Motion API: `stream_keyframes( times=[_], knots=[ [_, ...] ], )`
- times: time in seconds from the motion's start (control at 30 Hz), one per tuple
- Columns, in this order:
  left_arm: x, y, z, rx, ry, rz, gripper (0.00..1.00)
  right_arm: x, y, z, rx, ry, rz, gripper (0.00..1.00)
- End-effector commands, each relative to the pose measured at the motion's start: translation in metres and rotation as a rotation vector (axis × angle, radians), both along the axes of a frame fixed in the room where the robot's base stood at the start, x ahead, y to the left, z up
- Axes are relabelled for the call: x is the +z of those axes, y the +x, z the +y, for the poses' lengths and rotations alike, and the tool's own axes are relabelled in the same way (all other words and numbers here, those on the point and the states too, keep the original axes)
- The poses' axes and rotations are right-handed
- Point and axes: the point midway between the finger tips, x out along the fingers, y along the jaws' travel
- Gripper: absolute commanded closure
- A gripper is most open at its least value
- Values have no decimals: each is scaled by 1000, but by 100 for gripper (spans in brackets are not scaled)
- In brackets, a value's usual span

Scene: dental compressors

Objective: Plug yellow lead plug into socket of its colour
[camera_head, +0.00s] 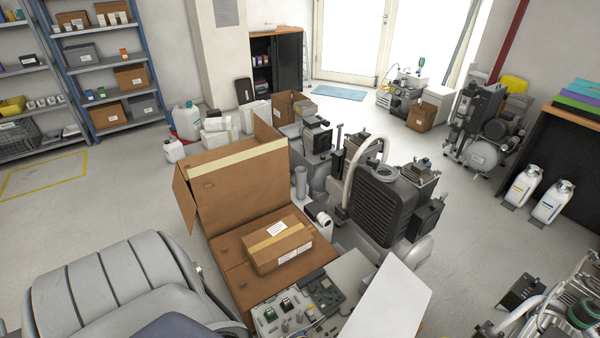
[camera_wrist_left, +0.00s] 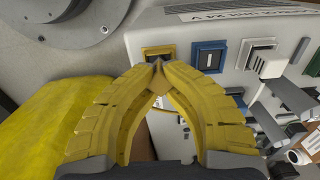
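The yellow socket (camera_wrist_left: 158,52) is a yellow-framed square with a dark middle on a pale panel (camera_wrist_left: 190,22), in the left wrist view. My left gripper (camera_wrist_left: 158,66) has two yellow curved fingers whose tips meet just in front of the socket's lower edge. I cannot make out the yellow lead plug at the tips. A blue socket (camera_wrist_left: 209,57) sits to the right of the yellow one. The panel also shows at the bottom of the head view (camera_head: 285,312), where its sockets are small. I cannot make out either gripper in the head view.
A white square plug (camera_wrist_left: 268,65) and grey levers are right of the blue socket. Yellow material (camera_wrist_left: 38,120) fills the lower left of the wrist view. A taped carton (camera_head: 277,245), a grey compressor (camera_head: 380,205) and a white board (camera_head: 390,300) surround the panel.

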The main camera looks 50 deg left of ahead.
Motion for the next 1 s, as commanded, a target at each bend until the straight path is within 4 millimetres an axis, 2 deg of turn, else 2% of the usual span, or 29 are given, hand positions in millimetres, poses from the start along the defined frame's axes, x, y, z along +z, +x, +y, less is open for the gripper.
stream_keyframes(
  times=[0.17,0.2,0.37,0.53,0.6,0.7,1.0],
  knots=[
    [-2,-3,-1,1,-1,4,100,0,0,0,0,0,0,100],
    [-2,-3,-1,1,-1,4,88,0,0,0,0,0,0,100],
    [-1,-2,-1,1,-1,3,69,0,0,0,0,0,0,100],
    [-1,-1,0,1,-1,2,67,0,0,0,0,0,0,100],
    [-1,-1,0,1,-1,2,57,0,0,0,0,0,0,100],
    [-1,-1,0,0,-1,2,48,0,0,0,0,0,0,100],
    [2,-1,0,1,-1,0,48,0,0,0,0,0,0,100]
  ],
)
